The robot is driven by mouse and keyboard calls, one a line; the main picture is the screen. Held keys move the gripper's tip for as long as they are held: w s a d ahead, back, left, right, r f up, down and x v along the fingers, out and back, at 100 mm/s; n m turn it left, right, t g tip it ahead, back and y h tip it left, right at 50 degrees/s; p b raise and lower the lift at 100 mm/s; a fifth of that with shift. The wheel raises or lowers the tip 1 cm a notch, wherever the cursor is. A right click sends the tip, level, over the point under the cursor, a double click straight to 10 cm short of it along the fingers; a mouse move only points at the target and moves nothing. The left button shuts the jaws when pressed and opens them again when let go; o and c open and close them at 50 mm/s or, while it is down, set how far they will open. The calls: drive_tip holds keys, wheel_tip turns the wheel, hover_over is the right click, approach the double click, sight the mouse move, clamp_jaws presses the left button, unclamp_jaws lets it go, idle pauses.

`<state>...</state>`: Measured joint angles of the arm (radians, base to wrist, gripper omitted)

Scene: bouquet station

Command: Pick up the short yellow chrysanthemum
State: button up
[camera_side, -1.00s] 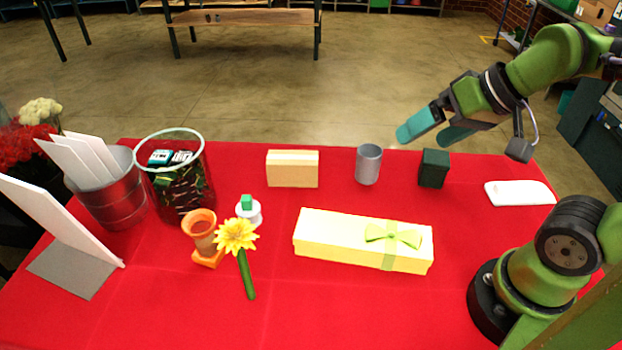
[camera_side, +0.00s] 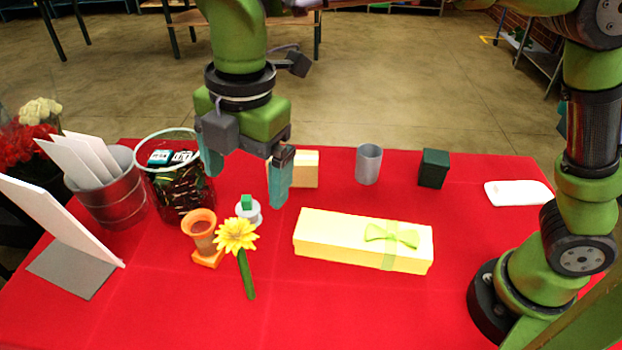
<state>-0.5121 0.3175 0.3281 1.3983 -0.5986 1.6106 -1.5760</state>
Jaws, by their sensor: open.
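The short yellow chrysanthemum (camera_side: 237,235) lies on the red tablecloth at the front left of the middle. Its yellow head points away from the camera and its thick green stem (camera_side: 246,275) points toward it. The head is close beside an orange hourglass-shaped stand (camera_side: 203,236); I cannot tell if they touch. My gripper (camera_side: 244,180) points down with its two teal fingers spread wide and nothing between them. It is above the table, higher up in the picture than the flower and apart from it.
A glass vase (camera_side: 172,200) and a metal bucket with white cards (camera_side: 112,195) stand left. A small white bottle with a green cap (camera_side: 248,211) is behind the flower. A yellow gift box (camera_side: 340,250) lies right. Front tablecloth (camera_side: 350,315) is clear.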

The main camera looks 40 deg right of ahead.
sight(234, 230)
drive_tip(key=a+n, duration=0.1)
drive_tip(key=n, duration=0.1)
drive_tip(key=a+n, duration=0.2)
drive_tip(key=n, duration=0.1)
drive_tip(key=shift+w+a+r+n+g, duration=0.15)
drive_tip(key=shift+a+r+n+g, duration=0.15)
drive_tip(key=shift+r, duration=0.1)
drive_tip(key=f+n, duration=0.2)
drive_tip(key=f, duration=0.1)
drive_tip(key=f+n, duration=0.2)
drive_tip(key=f, duration=0.1)
drive_tip(key=f+n, duration=0.2)
drive_tip(key=f, duration=0.1)
drive_tip(key=shift+d+h, duration=0.25)
drive_tip(key=shift+h, duration=0.05)
drive_tip(key=shift+w+d+f, duration=0.1)
drive_tip(key=shift+w+f, duration=0.05)
drive_tip(key=shift+f, duration=1.2)
drive_tip(key=shift+w+d+f, duration=0.1)
drive_tip(key=shift+f, duration=1.2)
drive_tip(key=shift+c, duration=0.2)
drive_tip(key=c, duration=1)
